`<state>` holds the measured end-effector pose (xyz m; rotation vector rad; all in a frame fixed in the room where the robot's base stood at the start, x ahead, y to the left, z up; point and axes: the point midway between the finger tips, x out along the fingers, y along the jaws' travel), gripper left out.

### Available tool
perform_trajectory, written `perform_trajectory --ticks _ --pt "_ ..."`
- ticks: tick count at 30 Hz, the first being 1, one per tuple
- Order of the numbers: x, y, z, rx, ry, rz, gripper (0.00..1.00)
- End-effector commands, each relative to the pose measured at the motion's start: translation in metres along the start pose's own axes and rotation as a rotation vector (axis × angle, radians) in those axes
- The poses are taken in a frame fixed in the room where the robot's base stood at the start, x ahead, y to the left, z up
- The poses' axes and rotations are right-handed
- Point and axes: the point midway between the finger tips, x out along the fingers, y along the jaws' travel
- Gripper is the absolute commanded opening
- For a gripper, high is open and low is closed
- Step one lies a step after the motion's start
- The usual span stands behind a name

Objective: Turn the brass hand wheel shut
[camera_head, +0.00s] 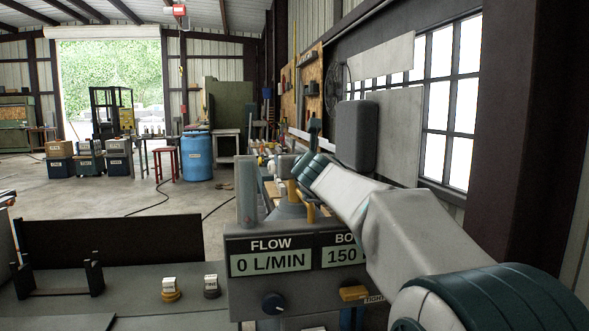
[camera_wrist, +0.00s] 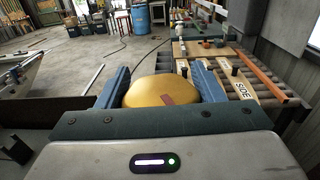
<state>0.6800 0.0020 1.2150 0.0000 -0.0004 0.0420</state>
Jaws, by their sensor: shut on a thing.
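The brass hand wheel (camera_wrist: 158,91) shows in the wrist view as a rounded yellow-gold piece with a dark reddish mark on its right part. My gripper (camera_wrist: 160,72) is shut on it, with one blue finger on its left and one on its right. In the head view, my arm reaches in from the lower right to behind the sign panel. Yellow parts (camera_head: 293,192) show there beside my wrist, and most of the wheel is hidden. A sign (camera_head: 270,261) reads FLOW 0 L/MIN.
A second sign (camera_head: 338,257), partly covered by my arm, shows 150. Below are a dark knob (camera_head: 274,303) and a yellow handle (camera_head: 354,293) near a TIGHT label. A roller conveyor (camera_wrist: 232,85) with boards lies beyond the wheel. A grey post (camera_head: 246,190) stands left of it.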

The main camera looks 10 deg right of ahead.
Motion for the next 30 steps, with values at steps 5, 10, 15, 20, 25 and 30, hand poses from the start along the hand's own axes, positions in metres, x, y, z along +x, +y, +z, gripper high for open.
perform_trajectory --ticks 5,10,15,20,25,30 --pt "0.0001 0.0010 -0.0018 -0.003 0.000 -0.021 0.39" --pt "0.0000 -0.0021 -0.0019 -0.003 0.001 -0.045 0.39" --pt "-0.0001 -0.0030 -0.0016 0.000 -0.001 -0.067 0.39" --pt "-0.0001 -0.0027 -0.0019 0.000 -0.002 -0.089 0.39" --pt "0.0000 -0.0026 -0.0027 0.000 -0.002 -0.122 0.39" --pt "0.0001 -0.0028 -0.0031 -0.001 -0.001 -0.158 0.39"
